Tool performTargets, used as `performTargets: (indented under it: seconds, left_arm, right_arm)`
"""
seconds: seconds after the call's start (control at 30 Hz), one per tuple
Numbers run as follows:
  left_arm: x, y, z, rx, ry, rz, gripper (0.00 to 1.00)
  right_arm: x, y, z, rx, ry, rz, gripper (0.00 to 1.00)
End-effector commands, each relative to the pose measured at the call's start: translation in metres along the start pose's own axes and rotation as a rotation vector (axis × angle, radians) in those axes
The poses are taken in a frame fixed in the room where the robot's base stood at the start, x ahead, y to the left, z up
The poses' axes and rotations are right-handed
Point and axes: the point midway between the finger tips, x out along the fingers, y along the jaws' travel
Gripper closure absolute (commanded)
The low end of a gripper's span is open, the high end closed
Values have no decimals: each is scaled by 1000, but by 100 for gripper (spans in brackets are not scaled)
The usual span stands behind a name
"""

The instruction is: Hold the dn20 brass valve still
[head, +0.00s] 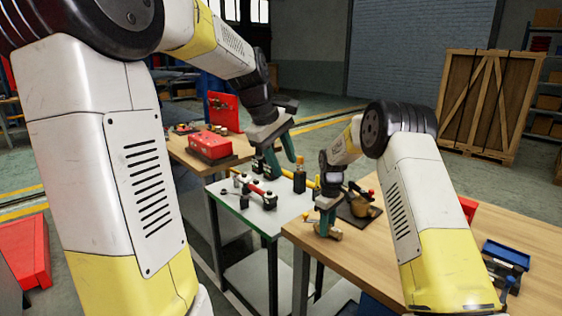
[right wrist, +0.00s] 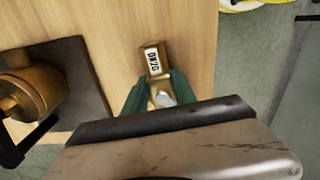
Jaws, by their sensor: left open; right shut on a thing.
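The brass valve (right wrist: 154,62) has a white label reading DN20 and lies on the wooden bench top in the right wrist view. My right gripper (right wrist: 161,84) has its green fingers shut on the valve's near end, on either side of a silver part. In the head view, the right gripper (head: 328,222) is low at the wooden bench's near left corner, and only a little brass of the valve (head: 336,235) shows under it.
A brass fitting on a dark plate (right wrist: 92,75) stands left of the valve. A red box (head: 210,146) sits on the far bench. A blue tray (head: 506,252) is at the right. The wooden bench's middle (head: 455,215) is partly clear.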

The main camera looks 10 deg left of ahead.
Motion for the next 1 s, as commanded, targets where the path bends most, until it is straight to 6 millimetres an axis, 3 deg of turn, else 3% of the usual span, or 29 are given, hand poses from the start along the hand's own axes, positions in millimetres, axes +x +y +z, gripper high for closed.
performTargets:
  seconds: [0.2,0.57,0.77,1.0]
  left_arm:
    - [-13,-15,11,99,19,13,59]
    - [-15,-18,13,120,22,15,59]
    - [-11,-10,5,108,12,1,98]
    - [17,28,-37,47,-42,-82,100]
  right_arm:
    - [0,0,0,0,0,1,100]
    - [0,0,0,0,0,1,100]
    - [0,0,0,0,0,1,100]
    - [0,0,0,0,1,1,100]
